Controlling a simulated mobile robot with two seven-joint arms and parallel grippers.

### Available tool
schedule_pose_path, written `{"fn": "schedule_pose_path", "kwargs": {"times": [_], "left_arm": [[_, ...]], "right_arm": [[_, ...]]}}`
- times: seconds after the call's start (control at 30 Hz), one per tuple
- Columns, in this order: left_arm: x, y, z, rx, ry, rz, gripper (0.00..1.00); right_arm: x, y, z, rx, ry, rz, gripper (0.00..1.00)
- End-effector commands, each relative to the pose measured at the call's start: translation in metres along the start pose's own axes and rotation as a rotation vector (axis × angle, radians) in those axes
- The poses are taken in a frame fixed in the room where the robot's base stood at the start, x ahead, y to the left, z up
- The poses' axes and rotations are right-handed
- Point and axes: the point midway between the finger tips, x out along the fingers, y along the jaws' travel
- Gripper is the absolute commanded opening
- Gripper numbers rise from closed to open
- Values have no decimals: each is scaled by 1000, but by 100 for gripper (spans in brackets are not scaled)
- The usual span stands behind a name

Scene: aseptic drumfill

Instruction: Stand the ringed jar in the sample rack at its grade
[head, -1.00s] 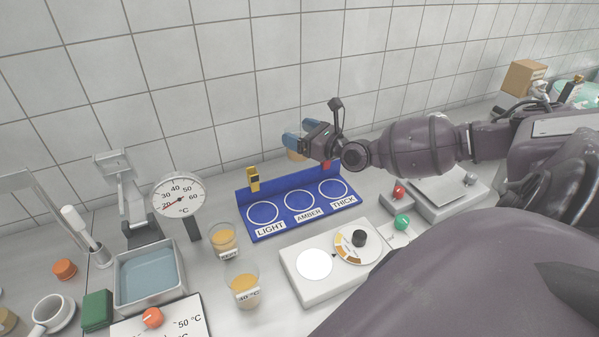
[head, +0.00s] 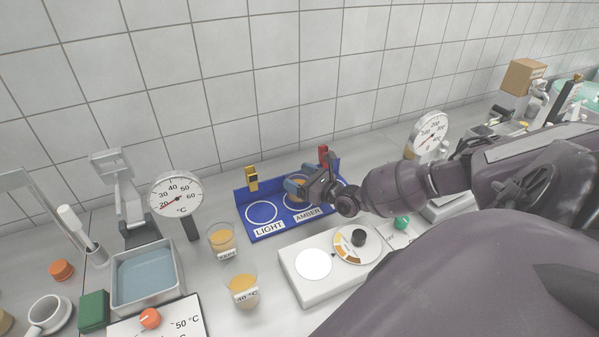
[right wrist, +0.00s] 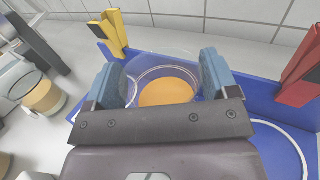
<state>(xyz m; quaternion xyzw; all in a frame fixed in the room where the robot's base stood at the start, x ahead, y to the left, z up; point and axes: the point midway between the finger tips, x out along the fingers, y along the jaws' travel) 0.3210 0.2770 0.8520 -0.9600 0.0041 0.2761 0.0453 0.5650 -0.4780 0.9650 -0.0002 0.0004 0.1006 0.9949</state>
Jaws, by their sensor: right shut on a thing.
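The blue sample rack (head: 266,235) has ringed places marked LIGHT, AMBER and THICK. My right gripper (head: 297,186) is shut on a clear jar of orange-amber liquid, which shows between the blue fingers in the right wrist view (right wrist: 167,92). The jar is upright over the AMBER place, between the rack's yellow post (head: 251,179) and red post (head: 323,157). I cannot tell whether its base touches the rack. The LIGHT place is empty. My gripper hides most of the THICK place. My left gripper is not in view.
Two other jars of amber liquid, one nearer the rack (head: 222,241) and one closer (head: 243,288), stand left of the white dial device (head: 300,280). A temperature gauge (head: 176,194) and a water bath (head: 146,280) stand at left. The tiled wall is close behind the rack.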

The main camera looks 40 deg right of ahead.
Motion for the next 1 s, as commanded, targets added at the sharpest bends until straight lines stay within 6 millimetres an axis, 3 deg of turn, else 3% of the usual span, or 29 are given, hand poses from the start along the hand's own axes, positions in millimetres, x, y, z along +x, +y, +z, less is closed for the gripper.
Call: {"fn": "schedule_pose_path", "kwargs": {"times": [0.17, 0.6, 0.63, 0.73, 1.0], "left_arm": [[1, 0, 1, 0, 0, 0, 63], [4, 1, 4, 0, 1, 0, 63], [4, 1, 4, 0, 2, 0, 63], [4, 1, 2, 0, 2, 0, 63], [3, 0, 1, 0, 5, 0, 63]], "right_arm": [[1, 0, -13, -1, -4, 1, 48], [1, 0, -19, -1, -3, 1, 48], [0, 0, -19, 0, -1, 1, 81], [0, 0, -18, 0, -1, 1, 97], [0, 0, -17, -1, -1, 1, 100]]}}
